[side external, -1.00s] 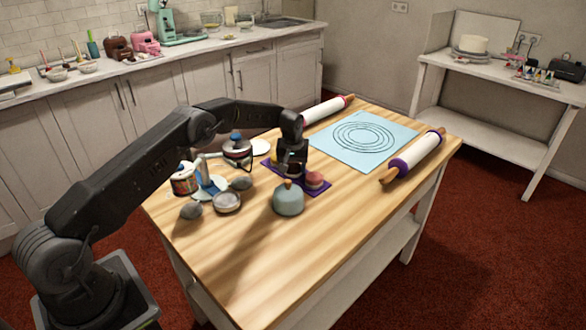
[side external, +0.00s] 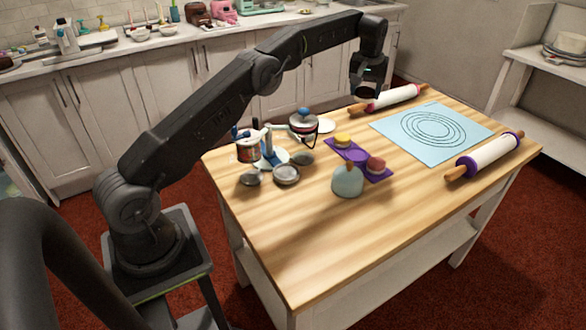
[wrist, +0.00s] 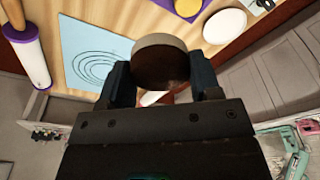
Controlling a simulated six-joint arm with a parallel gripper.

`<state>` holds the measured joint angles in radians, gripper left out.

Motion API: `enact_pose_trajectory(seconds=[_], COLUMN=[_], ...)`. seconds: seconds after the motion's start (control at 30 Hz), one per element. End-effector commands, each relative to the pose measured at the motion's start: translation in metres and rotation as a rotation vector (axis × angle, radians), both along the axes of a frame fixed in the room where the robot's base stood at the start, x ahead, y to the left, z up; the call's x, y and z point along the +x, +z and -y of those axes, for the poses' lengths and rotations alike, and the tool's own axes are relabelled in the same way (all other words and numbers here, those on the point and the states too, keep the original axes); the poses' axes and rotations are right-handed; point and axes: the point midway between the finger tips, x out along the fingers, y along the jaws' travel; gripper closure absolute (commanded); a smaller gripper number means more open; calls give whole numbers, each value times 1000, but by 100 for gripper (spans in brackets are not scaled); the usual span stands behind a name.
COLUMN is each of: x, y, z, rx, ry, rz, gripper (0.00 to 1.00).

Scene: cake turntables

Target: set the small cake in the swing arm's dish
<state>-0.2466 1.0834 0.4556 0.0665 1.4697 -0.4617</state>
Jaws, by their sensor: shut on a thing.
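My gripper (wrist: 160,85) is shut on a small round brown cake (wrist: 161,62), held between its two fingers in the wrist view. In the side view my gripper (side external: 370,84) is high above the far edge of the table, and the cake is hard to make out there. The turntable stand (side external: 268,158) has a pale blue base and an upright post at the table's left. Several small round grey dishes, one at the front (side external: 286,175), lie around it. A pot-like vessel with a blue knob (side external: 303,122) is beside the post; I cannot tell which dish the swing arm carries.
A blue sheet (side external: 470,152) and two rolling pins (side external: 490,155) lie right. The front table is clear.

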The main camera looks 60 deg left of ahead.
Motion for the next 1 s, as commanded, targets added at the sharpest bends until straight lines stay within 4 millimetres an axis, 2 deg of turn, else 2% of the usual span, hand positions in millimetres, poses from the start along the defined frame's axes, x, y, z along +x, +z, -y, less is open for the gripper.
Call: enact_pose_trajectory(seconds=[0.5,1.0], x=[0,-17], y=[27,42], z=[0,-21], rx=[0,4], ry=[1,14], rz=[2,7], gripper=[64,64])
